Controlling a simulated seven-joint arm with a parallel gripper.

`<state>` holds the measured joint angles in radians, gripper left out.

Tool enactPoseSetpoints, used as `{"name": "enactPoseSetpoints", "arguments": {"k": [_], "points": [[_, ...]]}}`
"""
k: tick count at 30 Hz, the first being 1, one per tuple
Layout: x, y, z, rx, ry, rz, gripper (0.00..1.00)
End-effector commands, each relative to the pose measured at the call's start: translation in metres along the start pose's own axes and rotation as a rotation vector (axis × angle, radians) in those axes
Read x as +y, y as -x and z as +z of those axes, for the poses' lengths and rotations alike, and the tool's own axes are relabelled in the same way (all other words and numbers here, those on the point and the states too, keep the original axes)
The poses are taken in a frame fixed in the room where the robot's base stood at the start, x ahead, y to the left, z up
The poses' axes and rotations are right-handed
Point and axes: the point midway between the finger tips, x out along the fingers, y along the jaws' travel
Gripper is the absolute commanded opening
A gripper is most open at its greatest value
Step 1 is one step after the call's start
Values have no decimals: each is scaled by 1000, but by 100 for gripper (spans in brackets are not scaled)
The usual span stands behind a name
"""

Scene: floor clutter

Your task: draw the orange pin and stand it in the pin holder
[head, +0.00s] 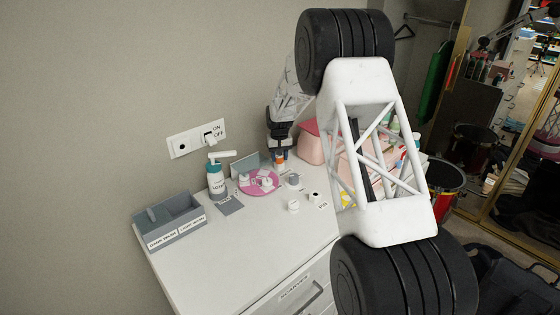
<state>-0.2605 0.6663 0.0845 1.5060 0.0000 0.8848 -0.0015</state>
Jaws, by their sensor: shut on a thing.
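My gripper (279,150) is at the back of the white dresser top, beyond the pink dish, pointing down. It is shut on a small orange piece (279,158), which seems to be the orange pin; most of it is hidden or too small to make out. A small grey round piece (294,180) stands in front and to the right of the gripper. Two small white round pieces stand nearer, one (293,206) left of the other (314,197). I cannot tell which of these is the pin holder.
A pink dish (258,187) with small white pieces lies left of the gripper, near a teal pump bottle (215,178). A grey divided tray (170,226) stands at the left. A pink box (311,145) is close on the right. The dresser's front left (230,260) is clear.

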Motion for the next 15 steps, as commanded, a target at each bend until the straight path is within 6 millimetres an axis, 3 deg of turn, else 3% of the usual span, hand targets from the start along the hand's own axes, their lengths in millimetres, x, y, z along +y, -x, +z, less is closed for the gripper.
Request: {"name": "enactPoseSetpoints", "arguments": {"k": [15], "points": [[0,3,0,0,0,0,13]]}}
